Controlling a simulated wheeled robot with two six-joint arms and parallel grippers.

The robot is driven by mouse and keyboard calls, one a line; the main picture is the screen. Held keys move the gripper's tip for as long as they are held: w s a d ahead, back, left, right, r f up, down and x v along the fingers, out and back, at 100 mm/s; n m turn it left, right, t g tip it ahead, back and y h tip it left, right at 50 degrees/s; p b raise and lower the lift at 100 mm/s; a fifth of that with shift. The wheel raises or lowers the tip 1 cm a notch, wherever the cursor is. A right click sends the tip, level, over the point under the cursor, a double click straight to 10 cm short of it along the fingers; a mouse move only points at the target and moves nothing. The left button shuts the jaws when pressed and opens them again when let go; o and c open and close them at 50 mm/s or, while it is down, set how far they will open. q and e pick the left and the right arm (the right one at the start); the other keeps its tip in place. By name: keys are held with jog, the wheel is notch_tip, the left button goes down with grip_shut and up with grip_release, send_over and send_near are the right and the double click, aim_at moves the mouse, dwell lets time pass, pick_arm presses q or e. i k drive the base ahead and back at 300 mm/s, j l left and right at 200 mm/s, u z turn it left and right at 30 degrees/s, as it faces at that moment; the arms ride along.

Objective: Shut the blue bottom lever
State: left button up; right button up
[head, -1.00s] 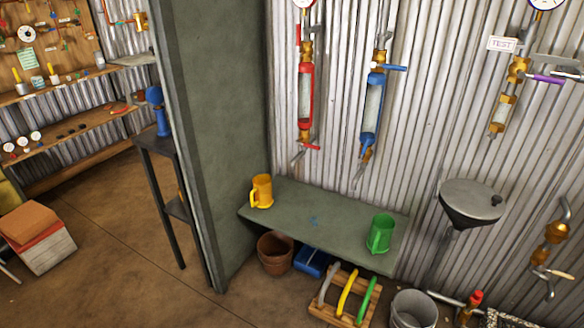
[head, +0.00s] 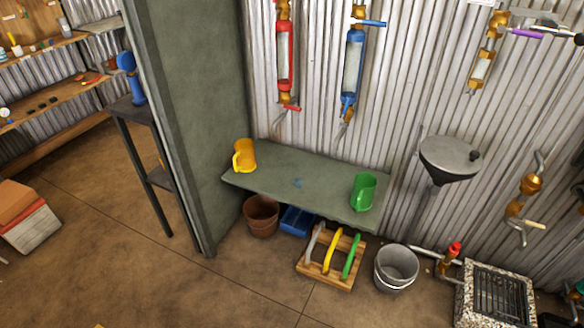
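The blue-framed sight tube (head: 353,65) hangs upright on the corrugated wall, above the bench. Its blue top lever (head: 371,23) sticks out to the right, roughly level. At its lower end are a brass fitting (head: 347,100) and a grey spout slanting down. I cannot clearly make out the blue bottom lever there; it is too small or hidden against the tube's lower end. Neither of my grippers is in view.
A red-framed tube (head: 284,55) hangs left of the blue one; a purple-levered one (head: 482,68) hangs right. The green bench (head: 300,182) below holds a yellow jug (head: 244,155) and a green jug (head: 363,192). A grey partition (head: 185,110) stands left; a round basin (head: 449,158) stands right.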

aim_at(346, 105)
jog(key=i+l+z, duration=0.15)
jog(key=i, duration=0.9)
